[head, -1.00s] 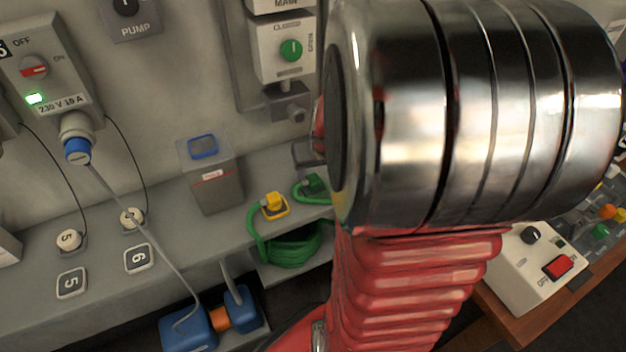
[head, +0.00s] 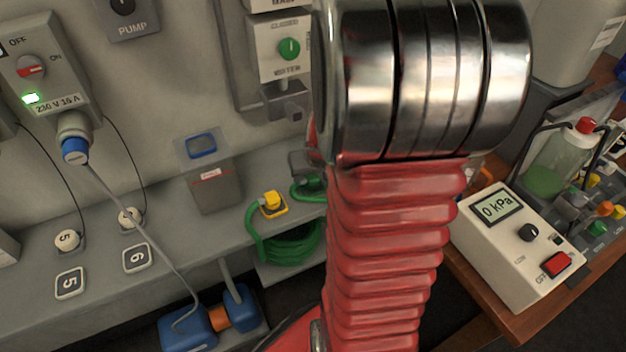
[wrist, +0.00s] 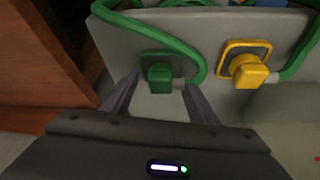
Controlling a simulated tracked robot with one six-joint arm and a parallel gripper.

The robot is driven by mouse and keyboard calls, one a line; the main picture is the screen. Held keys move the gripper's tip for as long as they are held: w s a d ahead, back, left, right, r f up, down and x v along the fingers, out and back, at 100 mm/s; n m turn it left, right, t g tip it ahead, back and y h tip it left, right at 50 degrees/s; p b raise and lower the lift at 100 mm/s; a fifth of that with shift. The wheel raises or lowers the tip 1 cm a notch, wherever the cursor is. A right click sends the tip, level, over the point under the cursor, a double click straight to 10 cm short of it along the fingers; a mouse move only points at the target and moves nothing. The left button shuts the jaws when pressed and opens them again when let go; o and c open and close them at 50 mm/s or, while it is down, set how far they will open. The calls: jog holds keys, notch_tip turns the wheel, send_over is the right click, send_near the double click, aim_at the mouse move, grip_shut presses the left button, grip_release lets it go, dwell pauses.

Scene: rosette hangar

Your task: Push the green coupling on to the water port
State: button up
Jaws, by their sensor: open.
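The green coupling (wrist: 159,77) sits in a dark green holder on the grey ledge, with a green hose (wrist: 196,55) running from it. In the head view the green coupling (head: 312,184) shows just left of my arm. My gripper (wrist: 160,84) is open and empty, its fingers in line with either side of the coupling; I cannot tell whether they touch it. A grey outlet (head: 291,108), probably the water port, is under the valve box with the green knob (head: 289,48), which is marked WATER.
A yellow coupling (wrist: 248,71) sits in a yellow frame beside the green one. The coiled hose (head: 288,243) hangs below the ledge. A brown wooden surface (wrist: 45,60) is at the wrist view's left. A 0 kPa box (head: 517,245) stands on the bench at right.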

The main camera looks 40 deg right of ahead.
aim_at(313, 176)
jog(key=c, duration=1.1)
notch_tip(313, 176, up, 10)
jog(key=shift+r, duration=0.1)
jog(key=shift+s, duration=0.1)
dwell(0.7)
